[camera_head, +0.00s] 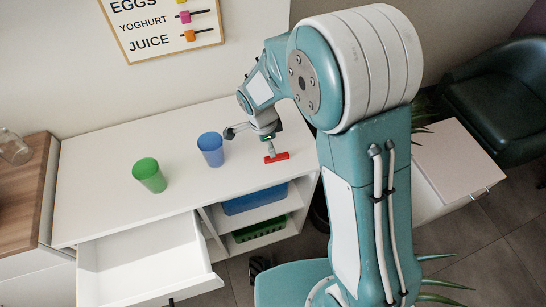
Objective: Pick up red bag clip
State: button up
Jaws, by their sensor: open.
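A red bag clip (277,157) lies on the white countertop (190,172), near its right end. My gripper (250,143) is above the counter, just over and to the left of the clip. Its jaws are open, with one finger reaching left towards the blue cup and the other hanging down close to the clip. I cannot tell whether that finger touches the clip.
A blue cup (211,149) stands close to the left of my gripper, and a green cup (149,175) farther left. An open drawer (150,262) juts out below the counter. Blue (255,199) and green (260,232) bins sit on shelves beneath.

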aim_at(277, 155)
jog(key=f, duration=0.1)
jog(key=d+f, duration=0.2)
jog(key=shift+s+d+f, duration=0.25)
jog(key=shift+f, duration=0.5)
jog(key=shift+a+f, duration=0.15)
jog(key=shift+a, duration=0.55)
jog(key=shift+d, duration=0.15)
jog(key=c, duration=0.7)
jog(key=shift+d, duration=0.3)
jog(key=shift+c, duration=0.7)
